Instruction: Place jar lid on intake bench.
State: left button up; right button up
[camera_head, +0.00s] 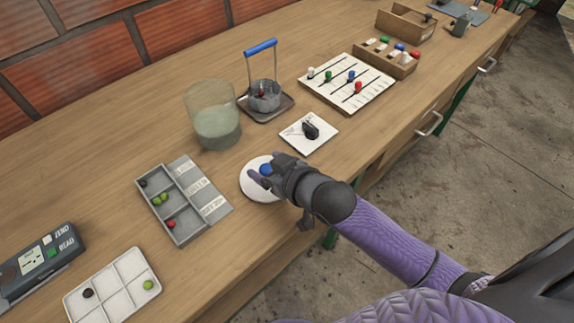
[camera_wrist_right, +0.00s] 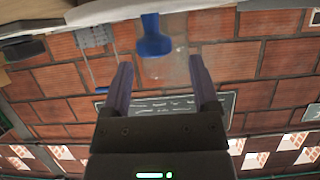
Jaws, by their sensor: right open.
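The jar lid (camera_head: 254,188) is a white disc with a blue knob. It appears to lie on the wooden bench (camera_head: 250,240) near its front edge. My right gripper (camera_head: 262,172) is at the lid's knob, reaching in from the right. The glass jar (camera_head: 213,120) stands open behind the lid, with grey-green contents. The gripper hides part of the lid. My left gripper is not in view.
A grey compartment tray (camera_head: 153,188) lies left of the lid. A white tile with a dark object (camera_head: 294,138) lies behind right. A blue-handled wire holder (camera_head: 262,48) stands beside the jar. Bare bench shows in front of the tray.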

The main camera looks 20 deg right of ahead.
jog(key=r+p+v, duration=0.1)
jog(key=p+v, duration=0.3)
jog(key=v, duration=0.8)
jog(key=s+d+f+m+g+h, duration=0.1)
jog(key=s+d+f+g+h, duration=0.15)
jog(key=f, duration=0.65)
jog(key=s+d+f+m+g+h, duration=0.1)
jog(key=s+d+f+g, duration=0.2)
jog(key=f, duration=0.7)
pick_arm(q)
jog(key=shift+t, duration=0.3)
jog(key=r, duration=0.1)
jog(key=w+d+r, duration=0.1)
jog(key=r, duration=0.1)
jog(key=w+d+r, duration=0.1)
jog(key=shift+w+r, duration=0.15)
pick_arm(e)
jog(key=s+a+f+g, duration=0.1)
jog(key=s+f+g, duration=0.2)
jog(key=s+f, duration=0.4)
jog(key=s+a+f+g+h, duration=0.1)
jog(key=s+f+g, duration=0.2)
jog(key=s+f, duration=0.5)
jog(key=s, duration=0.7)
jog(key=shift+s+a+n, duration=0.2)
jog(key=shift+s+n, duration=0.1)
